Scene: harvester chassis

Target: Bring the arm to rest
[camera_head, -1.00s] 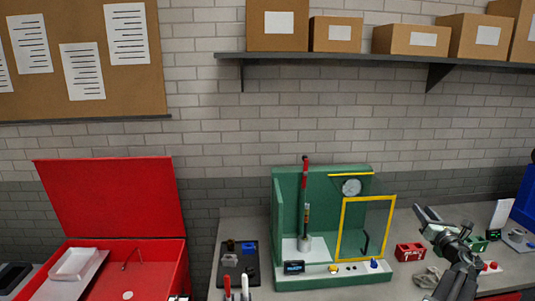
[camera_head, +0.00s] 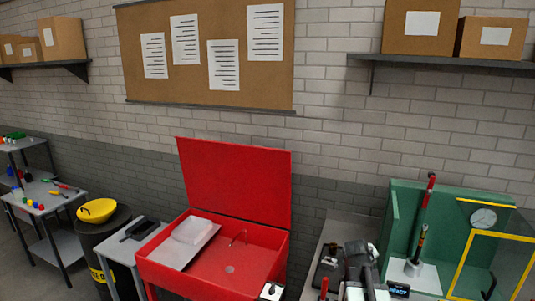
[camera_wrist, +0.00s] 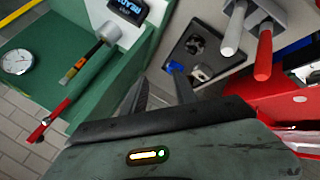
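My gripper (camera_wrist: 160,84) shows at the middle of the wrist view, with its two dark fingers apart and nothing between them. In the head view, part of my arm (camera_head: 360,268) shows at the bottom, in front of the bench and left of the green test stand (camera_head: 400,215); the fingertips cannot be made out there. In the wrist view the green stand (camera_wrist: 60,45) lies to the left, and a dark tray (camera_wrist: 195,50) with small parts lies beyond the fingers.
A red parts washer (camera_head: 235,185) with its lid up stands left of the bench. A red-handled tool (camera_head: 424,215) stands upright in the green stand. White and red handles (camera_wrist: 263,55) stick up near the tray. A bin with a yellow top (camera_head: 97,210) and grey carts (camera_head: 45,197) are farther left.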

